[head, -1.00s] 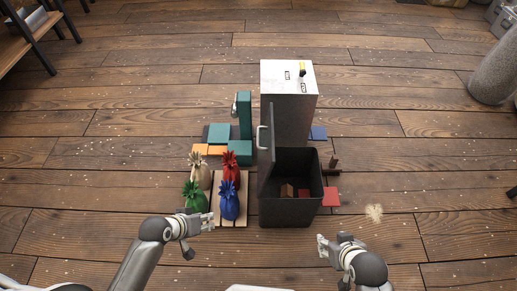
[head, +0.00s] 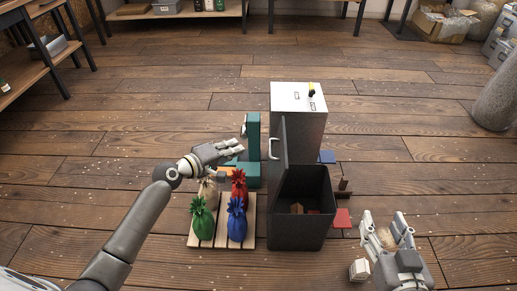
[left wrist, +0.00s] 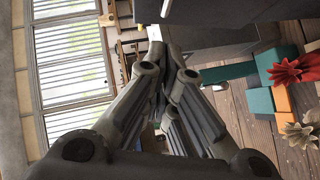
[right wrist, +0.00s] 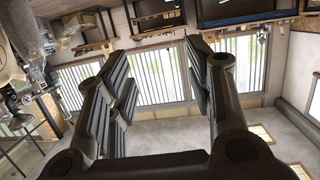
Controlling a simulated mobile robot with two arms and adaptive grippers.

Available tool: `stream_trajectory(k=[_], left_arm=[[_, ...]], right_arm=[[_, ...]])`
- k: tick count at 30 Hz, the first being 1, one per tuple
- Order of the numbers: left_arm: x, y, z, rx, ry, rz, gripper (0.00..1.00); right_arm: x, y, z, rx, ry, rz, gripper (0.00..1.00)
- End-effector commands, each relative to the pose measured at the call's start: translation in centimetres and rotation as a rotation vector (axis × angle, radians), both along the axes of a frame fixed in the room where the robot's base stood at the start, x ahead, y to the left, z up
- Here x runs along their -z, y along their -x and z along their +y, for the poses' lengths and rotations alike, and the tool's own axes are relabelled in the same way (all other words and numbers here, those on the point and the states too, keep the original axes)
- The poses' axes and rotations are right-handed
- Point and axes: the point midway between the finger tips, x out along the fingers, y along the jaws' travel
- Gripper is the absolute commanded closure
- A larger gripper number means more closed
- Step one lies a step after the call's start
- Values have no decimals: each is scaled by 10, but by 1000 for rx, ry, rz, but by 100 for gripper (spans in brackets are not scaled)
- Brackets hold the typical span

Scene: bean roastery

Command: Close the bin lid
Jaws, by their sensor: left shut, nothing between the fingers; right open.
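The dark bin (head: 300,232) stands on the wooden floor in the middle of the head view. Its lid (head: 280,150) stands upright, hinged at the bin's left side, with a pale handle (head: 273,147) on its left face. Inside the bin are a brown block and a reddish piece. My left gripper (head: 238,148) is shut and empty, left of the lid handle and apart from it, in front of the teal machine. In the left wrist view its fingers (left wrist: 172,60) are together. My right gripper (head: 385,222) is open and empty, right of the bin.
Several tied sacks, including a green sack (head: 202,222) and a blue sack (head: 237,222), stand on a pallet (head: 222,241) left of the bin. A teal machine (head: 253,135) and a white-topped cabinet (head: 298,97) stand behind. A red flat piece (head: 342,219) lies right of the bin.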

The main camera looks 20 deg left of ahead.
Motion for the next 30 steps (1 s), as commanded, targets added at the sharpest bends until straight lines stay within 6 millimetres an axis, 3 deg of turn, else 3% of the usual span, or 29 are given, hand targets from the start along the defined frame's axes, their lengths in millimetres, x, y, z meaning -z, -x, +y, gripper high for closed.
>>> stream_trajectory(k=[9,15,21,30], left_arm=[[13,-41,-21,1,1,-1,100],[23,-53,-44,2,1,0,100],[28,-57,-57,1,-1,0,100],[28,-57,-59,1,-2,0,100]], right_arm=[[-51,-9,10,-19,-72,-280,52],[-75,-7,13,-25,-104,-403,52],[-87,-5,14,-29,-121,-467,52],[-89,-4,14,-29,-123,-475,52]])
